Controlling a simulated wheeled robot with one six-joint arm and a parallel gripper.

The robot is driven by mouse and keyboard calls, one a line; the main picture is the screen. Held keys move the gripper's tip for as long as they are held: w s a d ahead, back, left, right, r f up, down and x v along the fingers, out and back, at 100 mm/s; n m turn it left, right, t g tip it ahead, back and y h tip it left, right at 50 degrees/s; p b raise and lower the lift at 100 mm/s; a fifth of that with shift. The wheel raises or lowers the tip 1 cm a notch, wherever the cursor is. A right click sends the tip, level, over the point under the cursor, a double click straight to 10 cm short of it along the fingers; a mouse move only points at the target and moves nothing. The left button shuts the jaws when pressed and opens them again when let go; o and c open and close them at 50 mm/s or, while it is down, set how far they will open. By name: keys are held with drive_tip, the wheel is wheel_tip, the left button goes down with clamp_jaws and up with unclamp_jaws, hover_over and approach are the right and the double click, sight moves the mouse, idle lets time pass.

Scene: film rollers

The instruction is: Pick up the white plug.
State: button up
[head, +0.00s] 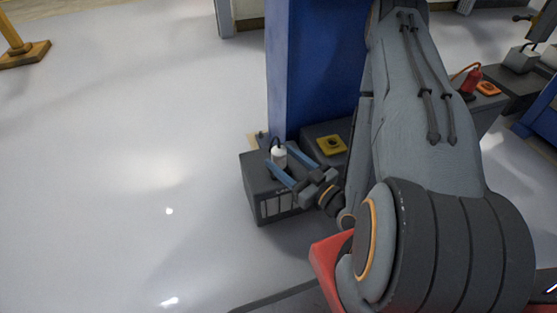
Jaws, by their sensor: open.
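The white plug (279,158) stands upright on top of a dark grey box (255,183), with a dark cable or loop rising from its top. My gripper (281,161) is open, with its two blue fingers reaching over the box top. The plug shows between the fingers, near their tips. I cannot tell whether either finger touches it. The plug's lower part is partly hidden by the near finger.
A blue column (308,70) stands just behind the box. A yellow square piece (332,145) lies on a dark surface to the right. A red plug (473,79) and an orange square piece (488,88) are farther right.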

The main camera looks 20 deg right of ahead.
sight(285, 151)
drive_tip(key=shift+w, duration=0.15)
clamp_jaws()
drive_tip(key=shift+r, duration=0.1)
wheel_tip(285, 151, up, 3)
drive_tip(key=p, duration=0.2)
drive_tip(key=shift+r+p, duration=0.15)
drive_tip(key=shift+p, duration=0.25)
drive_tip(key=shift+s+d+r, duration=0.1)
drive_tip(key=shift+s+r, duration=0.1)
drive_tip(key=shift+s, duration=0.05)
drive_tip(key=r+p+v, duration=0.1)
drive_tip(key=p+v, duration=1)
drive_tip(key=v, duration=0.6)
drive_tip(key=shift+s, duration=0.25)
